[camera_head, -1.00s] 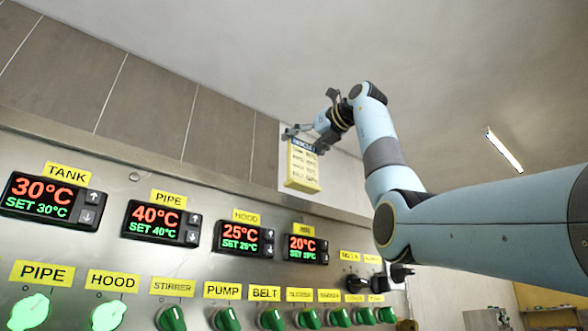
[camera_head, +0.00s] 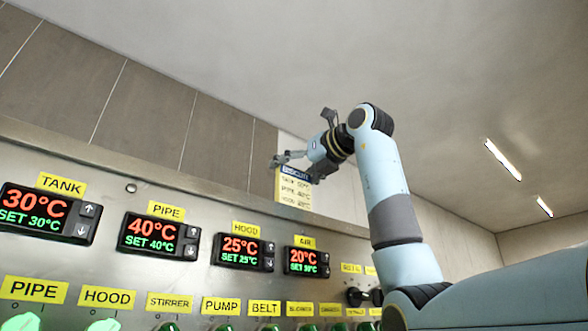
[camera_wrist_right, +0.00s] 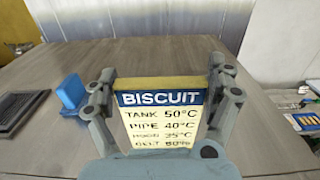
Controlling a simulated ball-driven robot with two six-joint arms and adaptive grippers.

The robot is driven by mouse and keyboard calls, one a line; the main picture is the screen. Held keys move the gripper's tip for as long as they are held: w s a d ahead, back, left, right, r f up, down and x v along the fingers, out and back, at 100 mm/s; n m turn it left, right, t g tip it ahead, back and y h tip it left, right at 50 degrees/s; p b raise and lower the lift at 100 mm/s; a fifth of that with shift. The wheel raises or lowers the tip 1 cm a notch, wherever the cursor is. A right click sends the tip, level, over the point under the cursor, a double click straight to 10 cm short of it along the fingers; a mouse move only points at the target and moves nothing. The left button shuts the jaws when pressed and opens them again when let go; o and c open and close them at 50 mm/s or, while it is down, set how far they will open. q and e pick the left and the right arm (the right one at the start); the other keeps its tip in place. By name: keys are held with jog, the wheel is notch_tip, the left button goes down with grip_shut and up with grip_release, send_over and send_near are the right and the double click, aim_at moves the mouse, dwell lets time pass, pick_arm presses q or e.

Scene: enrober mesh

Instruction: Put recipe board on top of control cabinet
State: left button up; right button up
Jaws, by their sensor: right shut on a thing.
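The recipe board (camera_head: 295,190) is a small yellow-edged card with a dark blue header. In the right wrist view the board (camera_wrist_right: 160,115) reads BISCUIT, with lines for TANK, PIPE and more. My right gripper (camera_head: 297,165) is shut on its upper part and holds it upright at the top edge of the control cabinet. The control cabinet (camera_head: 90,259) is the steel panel with displays and labels. Its flat top (camera_wrist_right: 270,130) shows in the right wrist view below the board; I cannot tell whether the board touches it. My left gripper is not in view.
A blue object (camera_wrist_right: 72,93) and a dark grey tray-like item (camera_wrist_right: 20,110) lie left of the board in the wrist view. Several small items, including a blue box (camera_wrist_right: 308,122), are at the right. Tiled wall (camera_head: 150,110) stands behind the cabinet.

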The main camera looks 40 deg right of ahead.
jog(key=o, duration=1.3)
jog(key=shift+w+f, duration=0.1)
jog(key=shift+f, duration=0.05)
jog(key=shift+o, duration=0.9)
jog(key=shift+d, duration=0.1)
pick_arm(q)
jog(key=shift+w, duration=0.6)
pick_arm(e)
jog(key=shift+s, duration=0.2)
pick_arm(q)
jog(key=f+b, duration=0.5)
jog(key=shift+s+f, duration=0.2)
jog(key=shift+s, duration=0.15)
pick_arm(e)
jog(key=s, duration=1.1)
jog(key=shift+s+d, duration=0.35)
jog(key=shift+d, duration=0.05)
jog(key=shift+w, duration=0.1)
